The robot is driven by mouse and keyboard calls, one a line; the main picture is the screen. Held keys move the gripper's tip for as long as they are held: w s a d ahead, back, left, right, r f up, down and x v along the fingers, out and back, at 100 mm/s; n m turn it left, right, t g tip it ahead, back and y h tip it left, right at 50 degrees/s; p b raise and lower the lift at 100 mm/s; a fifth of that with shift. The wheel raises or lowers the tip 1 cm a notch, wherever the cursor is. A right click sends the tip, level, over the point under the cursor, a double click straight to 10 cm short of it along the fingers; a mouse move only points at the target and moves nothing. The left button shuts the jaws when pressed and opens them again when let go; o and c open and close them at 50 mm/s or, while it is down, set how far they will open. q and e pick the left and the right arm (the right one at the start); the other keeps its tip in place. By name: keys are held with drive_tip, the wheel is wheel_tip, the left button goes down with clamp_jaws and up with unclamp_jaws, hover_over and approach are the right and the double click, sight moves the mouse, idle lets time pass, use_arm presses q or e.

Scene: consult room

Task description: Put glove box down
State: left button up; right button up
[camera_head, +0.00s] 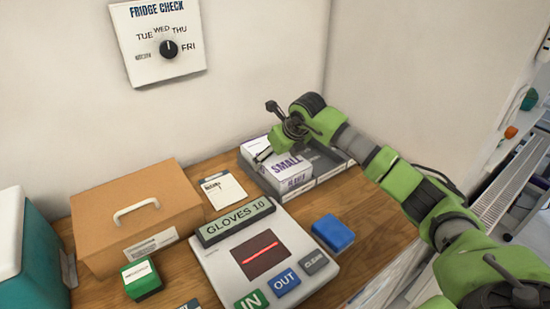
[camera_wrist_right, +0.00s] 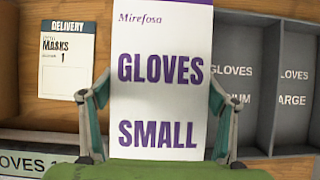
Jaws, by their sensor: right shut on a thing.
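The glove box (camera_head: 287,173) is white with purple lettering that reads "SMALL". My right gripper (camera_head: 281,148) is above it and shut on it. In the right wrist view the box (camera_wrist_right: 160,60) reads "GLOVES SMALL" and sits between the two fingers. It is at the left part of a grey divided tray (camera_head: 328,178). In the right wrist view, compartments marked "GLOVES ...IUM" (camera_wrist_right: 235,85) and "...LARGE" (camera_wrist_right: 293,90) lie right of the box. I cannot tell whether the box touches the tray floor. My left gripper is not in view.
A scanner panel (camera_head: 265,258) with a "GLOVES 10" display stands in front of the tray. A delivery card (camera_head: 223,191), brown case (camera_head: 135,215), blue block (camera_head: 333,233), green block (camera_head: 141,278) and teal box (camera_head: 28,245) share the wooden counter. A wall dial sign (camera_head: 157,40) hangs behind.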

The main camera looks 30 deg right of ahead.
drive_tip(key=o, duration=1.5)
drive_tip(key=shift+f, duration=0.25)
drive_tip(key=shift+c, duration=0.2)
drive_tip(key=shift+r, duration=0.1)
drive_tip(key=shift+r, duration=0.2)
drive_tip(key=shift+r+p, duration=0.45)
drive_tip(key=shift+p, duration=0.1)
drive_tip(key=b+v, duration=0.2)
drive_tip(key=v, duration=1)
drive_tip(key=shift+a, duration=0.1)
